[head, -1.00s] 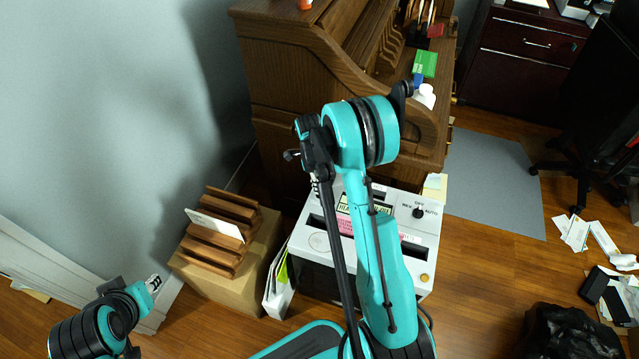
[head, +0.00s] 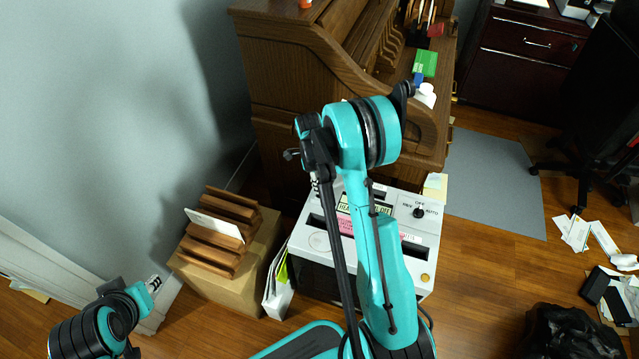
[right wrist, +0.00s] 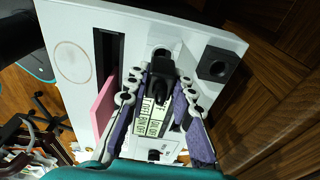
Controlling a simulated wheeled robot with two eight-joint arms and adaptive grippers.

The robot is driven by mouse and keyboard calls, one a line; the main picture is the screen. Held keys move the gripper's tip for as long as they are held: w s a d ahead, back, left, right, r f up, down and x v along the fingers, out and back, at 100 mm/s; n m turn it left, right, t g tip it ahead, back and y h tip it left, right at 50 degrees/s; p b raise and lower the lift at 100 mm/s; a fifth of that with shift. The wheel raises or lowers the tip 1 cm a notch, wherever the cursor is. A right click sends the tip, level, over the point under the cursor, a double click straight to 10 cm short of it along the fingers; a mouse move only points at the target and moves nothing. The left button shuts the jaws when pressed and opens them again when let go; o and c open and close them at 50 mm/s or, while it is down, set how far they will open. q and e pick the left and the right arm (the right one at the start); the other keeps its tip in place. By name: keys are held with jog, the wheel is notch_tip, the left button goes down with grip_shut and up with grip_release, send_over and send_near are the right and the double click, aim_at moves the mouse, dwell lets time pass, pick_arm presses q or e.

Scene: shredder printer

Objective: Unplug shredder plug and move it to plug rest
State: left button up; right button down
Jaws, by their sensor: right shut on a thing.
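The shredder is the white-topped machine (head: 423,236) in the head view, partly behind my right arm. Its white top (right wrist: 75,35) fills much of the right wrist view. A black plug (right wrist: 160,80) sits between the fingers of my right gripper (right wrist: 158,92), which is shut on it. A round-ended grey recess (right wrist: 160,50) lies just beyond the plug; I cannot tell whether the plug touches it. A black square fitting with a round hole (right wrist: 217,65) is at the panel's corner, right of the plug. My left gripper (head: 154,284) is low at left, away from the shredder; its finger opening is unclear.
A wooden rack (head: 215,240) stands on a cardboard box (head: 236,287) left of the shredder, with papers (head: 279,288) between. The wooden desk (head: 290,75) is close behind. A black bag (head: 570,335) lies right. Open floor (head: 475,270) is right of the shredder.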

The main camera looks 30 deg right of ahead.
jog(key=shift+f, duration=0.2)
jog(key=shift+f+b, duration=1.4)
jog(key=shift+f, duration=0.1)
jog(key=c, duration=1.2)
grip_release()
jog(key=shift+r, duration=0.1)
